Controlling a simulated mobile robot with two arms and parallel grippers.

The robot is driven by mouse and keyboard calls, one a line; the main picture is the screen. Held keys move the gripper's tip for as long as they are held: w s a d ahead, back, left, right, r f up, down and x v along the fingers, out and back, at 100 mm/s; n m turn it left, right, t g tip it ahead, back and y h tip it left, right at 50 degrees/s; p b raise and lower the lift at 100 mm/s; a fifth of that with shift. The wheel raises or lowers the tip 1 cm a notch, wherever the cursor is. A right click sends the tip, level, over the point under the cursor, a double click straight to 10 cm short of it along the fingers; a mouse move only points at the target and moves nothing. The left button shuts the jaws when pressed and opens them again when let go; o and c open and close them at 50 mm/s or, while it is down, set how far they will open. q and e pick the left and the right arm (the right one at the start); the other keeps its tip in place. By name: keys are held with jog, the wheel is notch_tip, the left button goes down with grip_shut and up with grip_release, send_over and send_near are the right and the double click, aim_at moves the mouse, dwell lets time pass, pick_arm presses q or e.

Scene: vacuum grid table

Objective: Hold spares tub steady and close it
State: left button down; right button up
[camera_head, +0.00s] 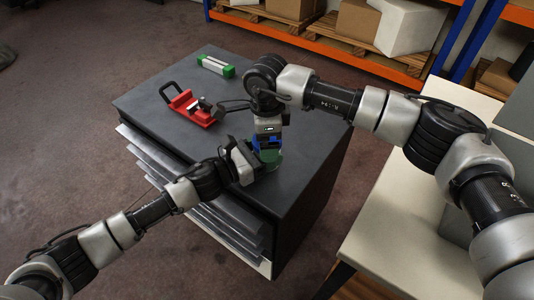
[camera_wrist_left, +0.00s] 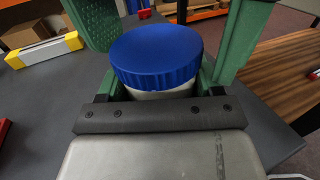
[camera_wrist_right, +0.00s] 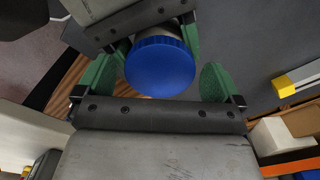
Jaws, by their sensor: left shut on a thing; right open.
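The spares tub is a pale round container (camera_wrist_left: 160,93) with a ribbed blue lid (camera_wrist_left: 157,52) on top. It stands upright near the front right of the dark cabinet top. My left gripper (camera_head: 262,164) is shut on the tub's body from the side, below the lid. My right gripper (camera_head: 268,145) is above the tub, pointing down. In the right wrist view its green fingers are open on either side of the blue lid (camera_wrist_right: 160,66), apart from it. In the head view the grippers mostly hide the tub. Whether the lid is fully seated cannot be told.
On the dark cabinet top (camera_head: 310,150) lie a red tool with a black handle (camera_head: 190,106) and a green and white block (camera_head: 215,66). A pale table (camera_head: 385,235) stands at the right. Shelves with boxes (camera_head: 355,22) are behind.

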jog(key=shift+r, duration=2.25)
jog(key=shift+c, duration=0.3)
jog(key=r+n, duration=0.1)
jog(key=n, duration=0.3)
jog(key=shift+r+n, duration=0.3)
jog(key=shift+r, duration=0.1)
jog(key=n, duration=0.1)
jog(key=r+n, duration=0.1)
jog(key=n, duration=0.3)
jog(key=shift+r, duration=0.35)
jog(key=shift+f, duration=0.1)
jog(key=shift+f, duration=3.95)
jog(key=shift+c, duration=0.2)
